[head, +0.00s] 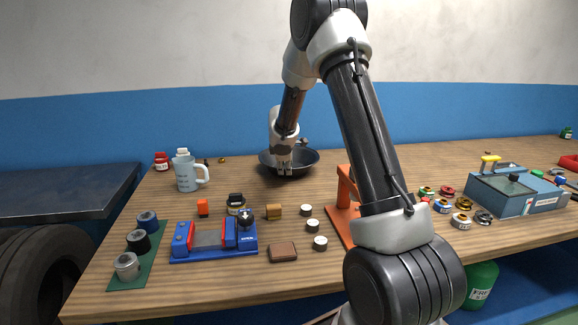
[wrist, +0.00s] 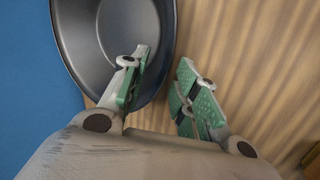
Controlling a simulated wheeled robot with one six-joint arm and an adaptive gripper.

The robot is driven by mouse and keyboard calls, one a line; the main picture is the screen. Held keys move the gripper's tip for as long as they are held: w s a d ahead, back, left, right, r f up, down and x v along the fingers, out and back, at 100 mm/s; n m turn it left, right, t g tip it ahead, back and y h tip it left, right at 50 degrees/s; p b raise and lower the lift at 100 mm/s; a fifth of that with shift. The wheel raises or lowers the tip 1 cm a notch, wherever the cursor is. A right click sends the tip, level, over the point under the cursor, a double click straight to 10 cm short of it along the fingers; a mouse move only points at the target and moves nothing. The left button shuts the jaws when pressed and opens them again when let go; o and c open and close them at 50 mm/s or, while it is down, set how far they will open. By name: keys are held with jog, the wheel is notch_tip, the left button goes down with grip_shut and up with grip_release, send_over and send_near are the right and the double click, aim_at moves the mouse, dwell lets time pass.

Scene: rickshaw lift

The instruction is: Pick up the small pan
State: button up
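The small pan (head: 305,162) is a dark round pan on the wooden table near the back, by the blue wall band. My gripper (head: 284,171) is down at the pan's front left side in the head view. In the wrist view the pan (wrist: 72,40) fills the upper left. My gripper (wrist: 160,75) is open there, with green-padded fingers apart. One finger overlaps the pan's inside and the other is outside it over the wood, so the rim lies between them. I cannot tell whether either finger touches the pan. The pan's handle is not clearly visible.
A grey-blue mug (head: 185,174) stands left of the pan. An orange stand (head: 343,212) is to the right, near my arm. A blue vise-like tool (head: 205,240), small blocks and several spools sit nearer the front. Bare wood (head: 235,177) lies between mug and pan.

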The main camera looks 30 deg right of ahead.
jog(key=x, duration=0.5)
jog(key=shift+w+d+f, duration=0.15)
jog(key=shift+w+d, duration=0.2)
jog(key=shift+w, duration=0.05)
grip_shut()
